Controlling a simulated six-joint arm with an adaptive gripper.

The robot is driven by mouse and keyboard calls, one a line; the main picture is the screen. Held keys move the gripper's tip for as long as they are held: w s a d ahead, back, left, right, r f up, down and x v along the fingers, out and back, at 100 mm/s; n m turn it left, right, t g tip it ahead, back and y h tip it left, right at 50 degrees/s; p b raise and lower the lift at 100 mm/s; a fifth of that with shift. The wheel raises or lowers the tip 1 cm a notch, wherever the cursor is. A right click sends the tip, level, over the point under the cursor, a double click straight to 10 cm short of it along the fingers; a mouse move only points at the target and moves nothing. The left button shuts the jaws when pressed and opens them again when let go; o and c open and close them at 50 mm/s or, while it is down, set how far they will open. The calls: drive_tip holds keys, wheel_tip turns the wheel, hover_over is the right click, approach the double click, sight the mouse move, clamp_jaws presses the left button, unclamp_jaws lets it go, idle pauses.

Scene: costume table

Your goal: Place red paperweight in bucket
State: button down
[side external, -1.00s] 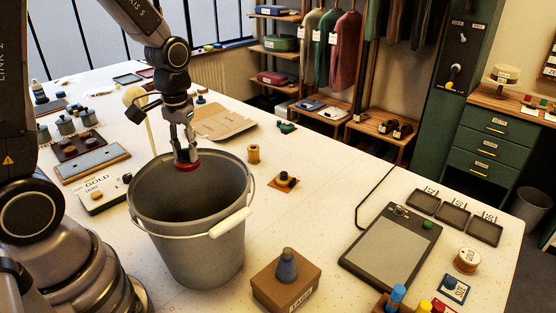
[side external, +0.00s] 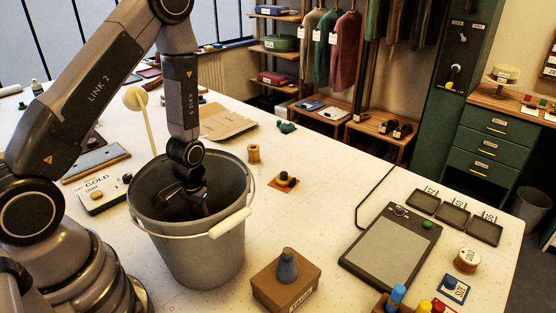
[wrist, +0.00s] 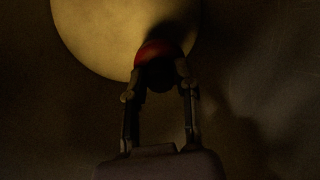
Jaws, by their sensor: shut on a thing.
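The grey metal bucket (side external: 200,250) stands upright on the table, its white-gripped handle hanging over the near right side. My gripper (side external: 190,205) reaches down inside the bucket; its fingertips are hidden behind the bucket wall in the side view. In the dark wrist view my gripper (wrist: 158,72) is shut on the red paperweight (wrist: 157,50), holding it between the fingertips. Beyond it is a pale lit round area, which appears to be the bucket floor. I cannot tell whether the paperweight touches the floor.
A cardboard box (side external: 286,288) with a grey-blue cone-shaped object on it stands close to the bucket's right. A pale round-headed stand (side external: 137,99) rises behind the bucket's left.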

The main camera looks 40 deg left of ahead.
drive_tip(key=shift+f, duration=1.95)
drive_tip(key=c, duration=0.8)
unclamp_jaws()
drive_tip(key=shift+f, duration=0.1)
drive_tip(key=shift+c, duration=0.2)
wheel_tip(320, 180, up, 12)
drive_tip(key=shift+r, duration=0.25)
drive_tip(key=s+d+r+m+t, duration=0.1)
drive_tip(key=s+r+m+t, duration=0.15)
drive_tip(key=r, duration=0.85)
drive_tip(key=s+d+r+m+t, duration=0.1)
drive_tip(key=s+d+r+t, duration=0.15)
drive_tip(key=r, duration=0.85)
drive_tip(key=s+r+m, duration=0.1)
drive_tip(key=s+r, duration=0.3)
drive_tip(key=s, duration=0.4)
drive_tip(key=shift+r+t, duration=0.3)
drive_tip(key=shift+r, duration=0.1)
